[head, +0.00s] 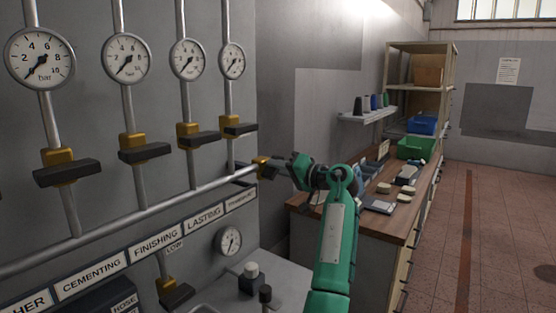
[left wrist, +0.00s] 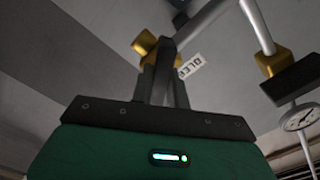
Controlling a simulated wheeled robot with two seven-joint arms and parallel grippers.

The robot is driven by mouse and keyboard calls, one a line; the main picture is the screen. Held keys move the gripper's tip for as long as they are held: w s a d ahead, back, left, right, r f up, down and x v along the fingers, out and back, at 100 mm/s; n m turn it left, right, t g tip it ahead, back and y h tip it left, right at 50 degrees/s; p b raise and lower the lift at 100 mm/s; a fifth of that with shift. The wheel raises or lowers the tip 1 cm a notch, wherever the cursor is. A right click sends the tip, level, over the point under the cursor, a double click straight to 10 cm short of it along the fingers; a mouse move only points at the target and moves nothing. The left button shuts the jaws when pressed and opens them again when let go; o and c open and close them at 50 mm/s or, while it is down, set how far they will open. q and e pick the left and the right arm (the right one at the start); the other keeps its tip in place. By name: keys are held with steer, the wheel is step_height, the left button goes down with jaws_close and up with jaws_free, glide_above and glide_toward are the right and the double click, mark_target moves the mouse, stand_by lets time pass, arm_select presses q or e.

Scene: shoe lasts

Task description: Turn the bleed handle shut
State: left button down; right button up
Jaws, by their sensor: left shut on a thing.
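The bleed valve is a yellow body (head: 260,167) at the right end of the long horizontal pipe; it also shows in the left wrist view (left wrist: 145,43). Its dark handle (left wrist: 167,46) lies between the fingers of my left gripper (head: 275,167), which is shut on it. The fingers hide most of the handle, so its exact angle is hard to tell. A white tag reading BLEED (left wrist: 190,67) hangs beside the fingertips in the left wrist view. My right gripper is not in view.
Several gauges, one a round dial (head: 126,58), top vertical pipes with yellow valves and dark handles like this one (head: 145,150). A labelled rail (head: 155,240) and small gauge (head: 229,241) sit below. A wooden bench (head: 410,190) stands right, behind my arm.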

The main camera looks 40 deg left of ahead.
arm_select(q)
steer(key=m+p, duration=0.4)
steer(key=m, duration=0.1)
steer(key=shift+f+m+p, duration=0.1)
steer(key=shift+m+p, duration=0.8)
steer(key=shift+p, duration=0.1)
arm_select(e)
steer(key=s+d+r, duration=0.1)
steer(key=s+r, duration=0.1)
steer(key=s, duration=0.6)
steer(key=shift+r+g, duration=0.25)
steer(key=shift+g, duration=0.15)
arm_select(q)
steer(key=shift+f, duration=0.1)
steer(key=c, duration=1.4)
jaws_free()
steer(key=shift+w, duration=0.1)
steer(key=shift+o, duration=0.2)
